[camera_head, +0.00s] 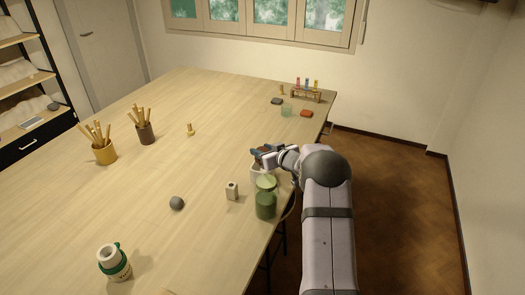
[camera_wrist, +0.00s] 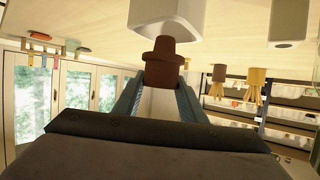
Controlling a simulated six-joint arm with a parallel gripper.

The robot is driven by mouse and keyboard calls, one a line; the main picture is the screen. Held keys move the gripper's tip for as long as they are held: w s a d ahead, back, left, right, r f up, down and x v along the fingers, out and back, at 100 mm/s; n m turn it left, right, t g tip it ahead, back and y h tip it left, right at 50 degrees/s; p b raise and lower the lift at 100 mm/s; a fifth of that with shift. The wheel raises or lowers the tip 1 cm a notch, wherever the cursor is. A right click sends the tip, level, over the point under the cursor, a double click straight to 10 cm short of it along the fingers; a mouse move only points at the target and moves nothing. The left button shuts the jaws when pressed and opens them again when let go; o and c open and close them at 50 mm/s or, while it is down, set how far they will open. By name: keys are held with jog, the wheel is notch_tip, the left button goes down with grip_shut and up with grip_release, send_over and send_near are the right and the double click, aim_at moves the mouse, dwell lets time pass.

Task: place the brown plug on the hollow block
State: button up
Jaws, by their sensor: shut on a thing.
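The brown plug (camera_wrist: 165,62) is between my gripper's blue fingers in the wrist view, and my gripper (camera_wrist: 163,85) is shut on it. The plug is stepped, with a wide rim and a narrower end. In the head view my gripper (camera_head: 257,153) is over a white container (camera_head: 257,175) near the right table edge; I cannot make out the plug there. The hollow block (camera_head: 231,190) is small, off-white and upright, with a dark hole, to the left of and nearer than my gripper. A pale block with an opening, likely the same one, shows at the wrist view's upper right (camera_wrist: 291,18).
A grey ball (camera_head: 176,203) and a white-green jar (camera_head: 113,264) lie toward the front left. Cups of sticks (camera_head: 104,154) stand farther left, and a tube rack (camera_head: 306,95) at the back. The table's middle is mostly clear.

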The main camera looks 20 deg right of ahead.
jog(key=shift+f, duration=0.2)
jog(key=o, duration=1.1)
jog(key=shift+r, duration=0.1)
jog(key=shift+r, duration=0.15)
jog(key=shift+s, duration=0.15)
jog(key=b+v, duration=0.3)
jog(key=v, duration=0.8)
jog(key=shift+s+r, duration=0.2)
jog(key=shift+s, duration=0.1)
